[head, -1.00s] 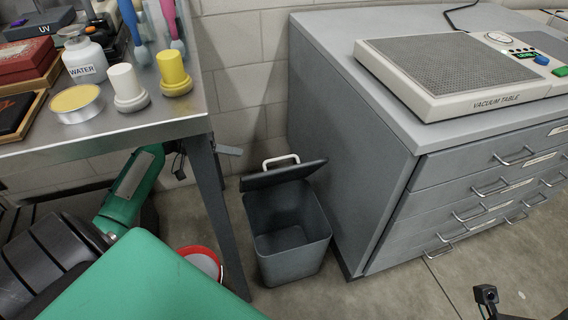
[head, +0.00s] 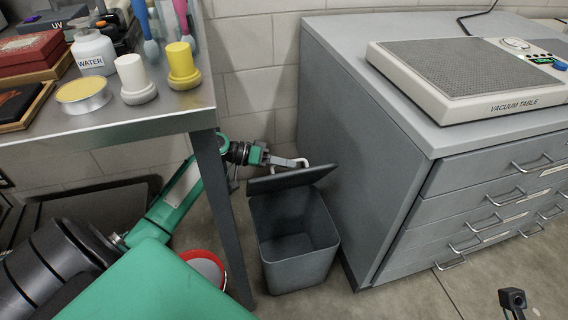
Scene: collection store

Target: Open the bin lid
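The grey bin (head: 298,262) stands on the floor between the steel table and the drawer cabinet. Its dark lid (head: 291,181) is raised and tilted above the back of the bin, so the empty-looking inside shows. A pale handle (head: 303,163) sits on top of the lid. My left gripper (head: 297,162) reaches in from the left behind the table leg, with its fingers at the handle. Fingers and handle overlap, so I cannot tell whether they are open or shut on it.
The steel table (head: 150,120) holds jars, boxes and brushes; its leg (head: 224,220) stands left of the bin. A red-rimmed bucket (head: 206,268) is by that leg. The drawer cabinet (head: 375,170) carries a vacuum table (head: 470,80) close on the right.

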